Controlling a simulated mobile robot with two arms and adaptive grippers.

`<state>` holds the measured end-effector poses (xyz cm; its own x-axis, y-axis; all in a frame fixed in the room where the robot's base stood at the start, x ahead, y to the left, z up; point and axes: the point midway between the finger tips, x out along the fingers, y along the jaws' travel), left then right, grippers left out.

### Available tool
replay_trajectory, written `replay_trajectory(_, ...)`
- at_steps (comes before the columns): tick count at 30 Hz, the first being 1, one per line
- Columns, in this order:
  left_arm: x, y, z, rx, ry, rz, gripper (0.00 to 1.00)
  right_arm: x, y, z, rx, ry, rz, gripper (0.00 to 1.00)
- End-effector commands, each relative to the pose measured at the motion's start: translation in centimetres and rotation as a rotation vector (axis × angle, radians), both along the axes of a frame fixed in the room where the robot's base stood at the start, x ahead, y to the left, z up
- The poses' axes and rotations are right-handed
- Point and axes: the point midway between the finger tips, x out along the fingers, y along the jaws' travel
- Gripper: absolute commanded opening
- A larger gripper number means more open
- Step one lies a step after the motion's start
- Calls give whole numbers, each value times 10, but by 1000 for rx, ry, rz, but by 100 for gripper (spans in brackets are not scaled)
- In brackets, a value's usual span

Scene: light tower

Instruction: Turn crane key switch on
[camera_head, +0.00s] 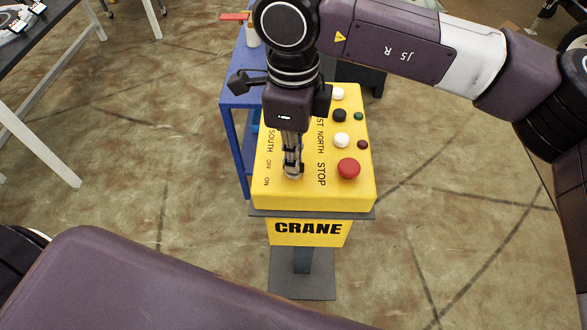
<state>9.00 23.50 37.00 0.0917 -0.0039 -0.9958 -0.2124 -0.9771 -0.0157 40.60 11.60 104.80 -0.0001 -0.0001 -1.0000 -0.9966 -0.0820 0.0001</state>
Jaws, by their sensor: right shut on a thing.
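The yellow crane control box (360,194) stands on a dark pedestal in the middle of the head view, with a "CRANE" label (308,229) on its front. My right gripper (293,172) points down onto the box's near left part, beside the "OFF" and "ON" lettering. Its fingers are shut on the key switch there, which the fingers mostly hide, so its angle cannot be told. A red stop button (348,168) is just right of the gripper. My left gripper is not in view.
White (341,140), black (339,115) and small coloured buttons sit on the box to the right of the gripper. A blue cart (233,100) stands close behind and left of the box. A table (50,30) is at far left.

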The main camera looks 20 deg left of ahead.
Motion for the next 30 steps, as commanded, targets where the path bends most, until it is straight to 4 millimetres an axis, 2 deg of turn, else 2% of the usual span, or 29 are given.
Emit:
replay_trajectory(1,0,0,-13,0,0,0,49,1,1,-6,2,-4,-38,0)
replay_trajectory(3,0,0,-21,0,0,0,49,1,0,-5,1,-3,-93,0)
replay_trajectory(12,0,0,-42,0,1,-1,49,1,1,-2,2,-3,-266,0)
replay_trajectory(30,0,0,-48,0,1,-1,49,1,0,1,2,-1,-344,0)
